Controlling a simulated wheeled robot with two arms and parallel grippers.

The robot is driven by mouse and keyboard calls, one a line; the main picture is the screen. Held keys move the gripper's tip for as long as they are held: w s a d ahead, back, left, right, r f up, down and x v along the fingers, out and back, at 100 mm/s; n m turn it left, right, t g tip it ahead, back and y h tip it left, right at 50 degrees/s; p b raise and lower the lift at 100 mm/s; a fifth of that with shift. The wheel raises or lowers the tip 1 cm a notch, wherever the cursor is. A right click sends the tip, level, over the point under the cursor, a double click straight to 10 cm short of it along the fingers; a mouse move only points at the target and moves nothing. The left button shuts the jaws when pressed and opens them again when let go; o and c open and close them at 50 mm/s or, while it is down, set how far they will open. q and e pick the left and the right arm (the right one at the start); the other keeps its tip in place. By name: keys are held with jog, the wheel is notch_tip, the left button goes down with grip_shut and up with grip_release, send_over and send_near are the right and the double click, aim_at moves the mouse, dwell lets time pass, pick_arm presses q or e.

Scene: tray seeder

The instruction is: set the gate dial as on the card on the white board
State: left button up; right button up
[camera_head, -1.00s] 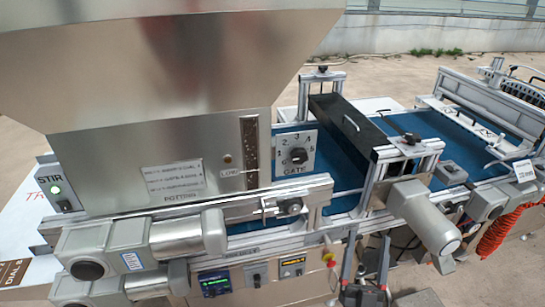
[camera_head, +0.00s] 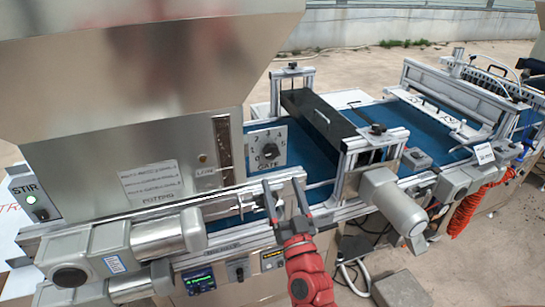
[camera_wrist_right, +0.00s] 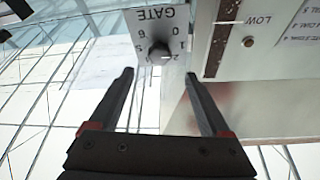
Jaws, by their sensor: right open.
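The gate dial (camera_head: 268,150) is a dark round knob on a light numbered plate marked GATE, on the machine's front right of the hopper. In the right wrist view its knob (camera_wrist_right: 159,52) shows upside down, between and beyond the fingertips. I cannot tell surely which number it points to. My right gripper (camera_head: 284,182) is open and empty, just below and in front of the dial plate, apart from the knob; its open fingers (camera_wrist_right: 159,73) also show in the wrist view. The white board (camera_head: 10,225) is cut off at the left edge; its card is not readable now. My left gripper is not in view.
The metal hopper (camera_head: 130,70) fills the upper left. An aluminium rail (camera_head: 225,205) runs below the dial. A black cover (camera_head: 318,115) stands over the blue belt (camera_head: 425,125) at right. A grey motor (camera_head: 390,200) juts out at the lower right.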

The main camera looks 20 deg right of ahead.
aim_at(272, 154)
jog(key=p+x, duration=0.2)
jog(key=x, duration=0.7)
grip_shut()
jog(key=shift+m+p, duration=0.4)
jog(key=shift+m, duration=0.1)
jog(key=m+h+p, duration=0.1)
jog(key=m, duration=0.1)
jog(key=m+g+h+p, duration=0.1)
jog(key=m+h, duration=0.1)
jog(key=m, duration=0.1)
jog(key=shift+a+r, duration=0.1)
jog(key=shift+r, duration=0.05)
jog(key=shift+m+g+h+p, duration=0.45)
jog(key=shift+m+p, duration=0.1)
jog(key=shift+m, duration=0.9)
jog(key=shift+m+g+h+p, duration=0.45)
jog(key=shift+m+p, duration=0.05)
jog(key=shift+m, duration=0.95)
